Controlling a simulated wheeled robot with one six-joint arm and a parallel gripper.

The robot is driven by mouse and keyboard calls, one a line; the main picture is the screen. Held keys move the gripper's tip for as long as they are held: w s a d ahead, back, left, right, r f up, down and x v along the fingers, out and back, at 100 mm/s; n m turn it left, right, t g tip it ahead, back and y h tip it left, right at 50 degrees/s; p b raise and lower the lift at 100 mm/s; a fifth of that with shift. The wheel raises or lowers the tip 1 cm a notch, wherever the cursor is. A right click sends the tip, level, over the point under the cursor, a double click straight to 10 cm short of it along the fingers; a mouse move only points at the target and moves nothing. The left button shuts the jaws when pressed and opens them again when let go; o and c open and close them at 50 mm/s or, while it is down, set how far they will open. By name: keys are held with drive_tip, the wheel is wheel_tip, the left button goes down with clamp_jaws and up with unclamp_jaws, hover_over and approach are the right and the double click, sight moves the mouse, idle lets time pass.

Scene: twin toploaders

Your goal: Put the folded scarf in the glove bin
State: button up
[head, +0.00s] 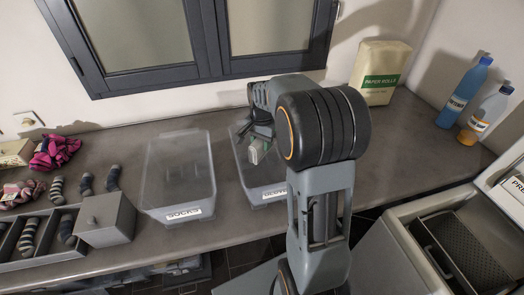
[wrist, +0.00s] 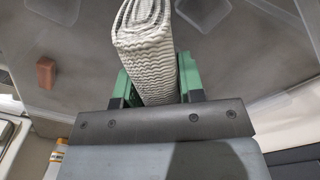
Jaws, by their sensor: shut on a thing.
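The folded scarf (wrist: 146,45) is cream with grey wavy ribs, a thick folded roll in the wrist view. My gripper (wrist: 153,82) is shut on it, with a green finger on each side. In the head view my gripper (head: 257,150) is over the glove bin (head: 266,193), a clear bin whose label is partly visible. My arm hides much of that bin and its right side. The scarf is hard to make out in the head view. I cannot tell how high it is above the bin.
A clear socks bin (head: 180,175) stands left of the glove bin. A grey lidded box (head: 105,219), a sock tray (head: 37,240) and a pink knit item (head: 55,151) are at the left. A paper rolls pack (head: 379,72) and bottles (head: 467,90) stand at the right back.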

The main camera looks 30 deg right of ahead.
sight(262, 150)
drive_tip(key=shift+f, duration=1.8)
drive_tip(key=shift+f, duration=0.1)
drive_tip(key=shift+f, duration=0.15)
drive_tip(key=o, duration=1)
drive_tip(key=shift+c, duration=0.2)
